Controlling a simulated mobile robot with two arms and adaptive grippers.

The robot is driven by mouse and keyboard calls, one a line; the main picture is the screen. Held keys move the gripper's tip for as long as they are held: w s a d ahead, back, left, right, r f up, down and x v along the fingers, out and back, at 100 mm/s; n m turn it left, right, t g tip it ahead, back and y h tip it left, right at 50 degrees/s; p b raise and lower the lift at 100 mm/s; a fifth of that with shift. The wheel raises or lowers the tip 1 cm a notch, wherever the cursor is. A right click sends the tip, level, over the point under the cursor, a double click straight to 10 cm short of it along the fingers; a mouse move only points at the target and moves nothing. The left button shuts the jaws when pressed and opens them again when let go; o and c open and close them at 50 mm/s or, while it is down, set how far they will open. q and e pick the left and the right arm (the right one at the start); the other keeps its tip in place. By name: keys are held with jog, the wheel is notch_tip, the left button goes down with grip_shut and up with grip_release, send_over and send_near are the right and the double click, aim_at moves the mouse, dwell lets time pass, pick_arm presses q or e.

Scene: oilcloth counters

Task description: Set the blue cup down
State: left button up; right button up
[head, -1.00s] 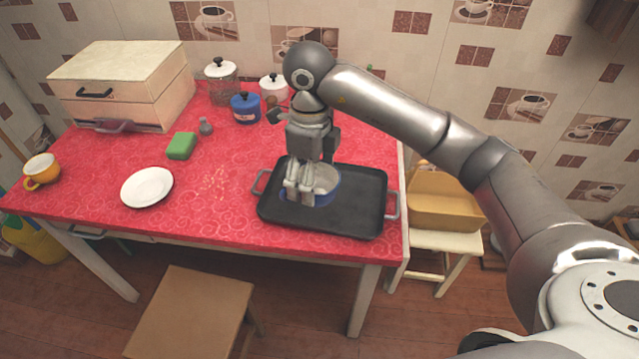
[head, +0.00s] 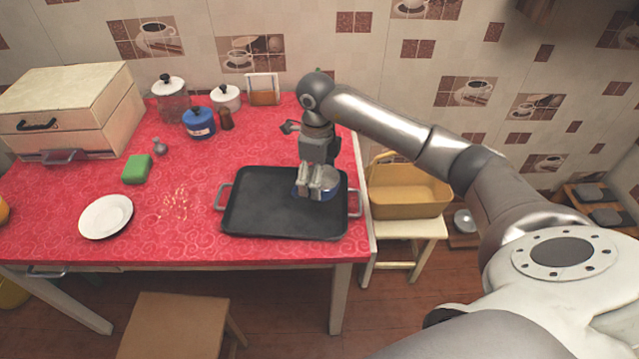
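The blue cup (head: 331,186), with a pale inside, is at the back right part of the black tray (head: 270,215) in the head view. My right gripper (head: 313,192) points down over it, with its fingers closed on the cup's near left side and hiding part of it. The cup looks upright. I cannot tell whether its base touches the tray or is slightly above it. My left gripper is not in view.
The tray lies on the red cloth table (head: 190,235), otherwise empty. A white plate (head: 106,216), green sponge (head: 137,169) and crumbs (head: 175,202) are to its left. A blue pot (head: 199,124) and jars stand behind. A yellow basket (head: 405,195) sits on a stool at right.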

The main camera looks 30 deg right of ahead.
jog(key=shift+d+f, duration=0.2)
jog(key=shift+f, duration=0.05)
jog(key=f+p, duration=0.1)
jog(key=f, duration=0.2)
jog(key=shift+d+f, duration=0.15)
jog(key=shift+d, duration=0.05)
jog(key=shift+f, duration=0.25)
jog(key=o, duration=1.1)
jog(key=shift+r, duration=0.1)
jog(key=shift+w+r, duration=0.1)
jog(key=shift+r, duration=0.1)
notch_tip(320, 180, up, 12)
jog(key=b, duration=0.1)
jog(key=shift+f+b, duration=0.15)
jog(key=shift+b, duration=0.15)
